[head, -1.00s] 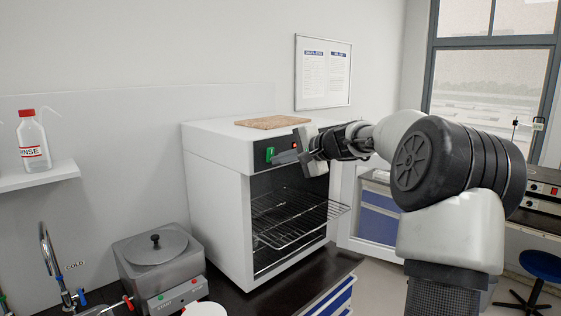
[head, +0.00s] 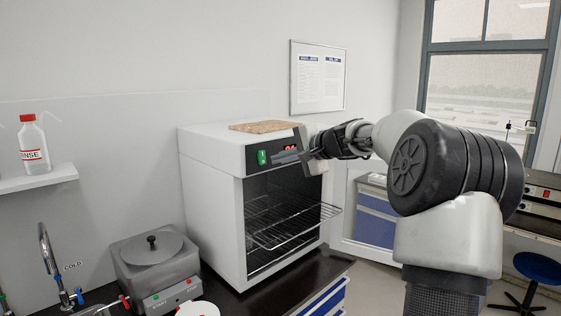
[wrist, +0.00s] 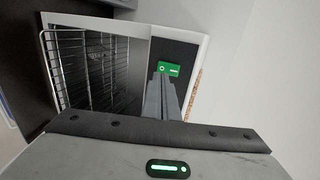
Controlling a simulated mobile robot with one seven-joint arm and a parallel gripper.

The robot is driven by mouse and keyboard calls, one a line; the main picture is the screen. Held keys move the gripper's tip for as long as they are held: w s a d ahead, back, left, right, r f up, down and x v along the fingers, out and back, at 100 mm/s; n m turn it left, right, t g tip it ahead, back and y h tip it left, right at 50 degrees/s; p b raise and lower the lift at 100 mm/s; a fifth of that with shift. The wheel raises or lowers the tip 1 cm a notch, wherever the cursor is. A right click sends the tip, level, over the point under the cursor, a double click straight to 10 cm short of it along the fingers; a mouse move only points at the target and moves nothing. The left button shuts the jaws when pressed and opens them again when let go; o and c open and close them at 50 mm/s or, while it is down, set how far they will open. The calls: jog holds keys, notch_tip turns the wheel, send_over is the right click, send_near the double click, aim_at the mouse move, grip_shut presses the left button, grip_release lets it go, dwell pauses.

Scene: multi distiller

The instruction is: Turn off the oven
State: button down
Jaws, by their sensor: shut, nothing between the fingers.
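The white oven (head: 215,200) stands on the dark counter, its front open onto wire racks. A green switch (head: 263,157) is on the left of its black upper panel. Red lit digits (head: 290,147) show to the right of it, too small to read. My gripper (head: 274,158) is shut and empty, its fingertips at the panel just right of the green switch. In the wrist view the green switch (wrist: 168,69) is just past the fingertips (wrist: 162,79), its lower part hidden by them. I cannot tell whether they touch.
A wire rack (head: 300,222) sticks out of the oven below my gripper. A brown board (head: 264,127) lies on the oven top. A grey lidded bath (head: 155,265) stands at the left, near a tap (head: 50,255). A bottle (head: 33,145) stands on the wall shelf.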

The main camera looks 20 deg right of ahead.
jog(key=b+v, duration=0.2)
jog(key=v, duration=0.8)
jog(key=shift+r, duration=0.3)
